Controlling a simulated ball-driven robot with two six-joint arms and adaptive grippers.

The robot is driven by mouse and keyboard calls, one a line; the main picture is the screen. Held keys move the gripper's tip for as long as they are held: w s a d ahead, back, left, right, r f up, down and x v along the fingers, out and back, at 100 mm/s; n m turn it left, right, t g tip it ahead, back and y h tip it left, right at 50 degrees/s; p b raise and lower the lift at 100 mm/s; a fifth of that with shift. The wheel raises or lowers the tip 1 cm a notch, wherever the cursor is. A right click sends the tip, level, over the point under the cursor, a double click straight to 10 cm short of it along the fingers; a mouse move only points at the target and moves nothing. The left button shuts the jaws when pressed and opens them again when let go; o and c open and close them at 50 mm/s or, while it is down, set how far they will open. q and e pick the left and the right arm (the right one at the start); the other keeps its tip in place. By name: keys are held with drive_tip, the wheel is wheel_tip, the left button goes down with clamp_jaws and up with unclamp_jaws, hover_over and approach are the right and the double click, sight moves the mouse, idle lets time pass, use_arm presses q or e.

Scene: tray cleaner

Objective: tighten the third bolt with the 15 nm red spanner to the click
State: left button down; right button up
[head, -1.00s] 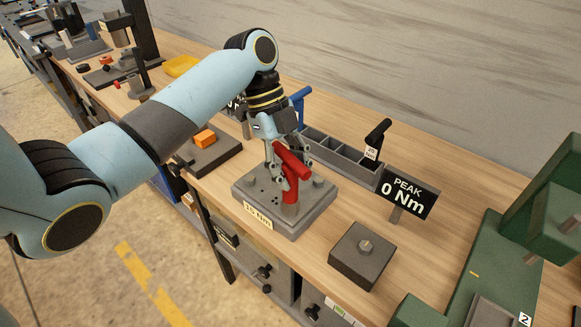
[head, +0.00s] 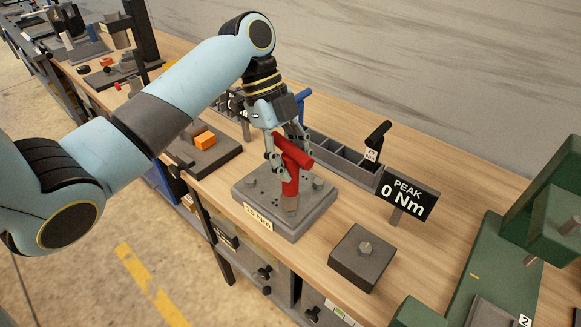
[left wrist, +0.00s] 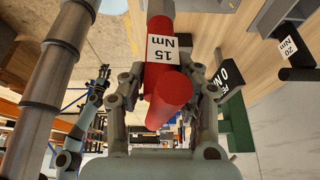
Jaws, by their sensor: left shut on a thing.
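The red spanner (head: 291,179) is a T-shape with a "15 Nm" label that reads in the left wrist view (left wrist: 164,52). My left gripper (head: 285,155) is shut on its red handle. The spanner's shaft points down over the grey bolt plate (head: 262,194), which bears a "15 Nm" tag on its front. A bolt (head: 318,183) shows at the plate's right side. Whether the spanner's lower end sits on a bolt cannot be told. My right gripper is not in view.
A display (head: 408,196) reads "PEAK 0 Nm". A dark block with a bolt (head: 362,258) stands front right. Behind the plate is a grey rack (head: 338,155) with a black "20 Nm" spanner (head: 377,140). An orange block (head: 205,141) lies left; green machinery (head: 482,270) stands right.

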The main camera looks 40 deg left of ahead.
sight(289, 144)
use_arm(q)
drive_tip(key=shift+r, duration=1.55)
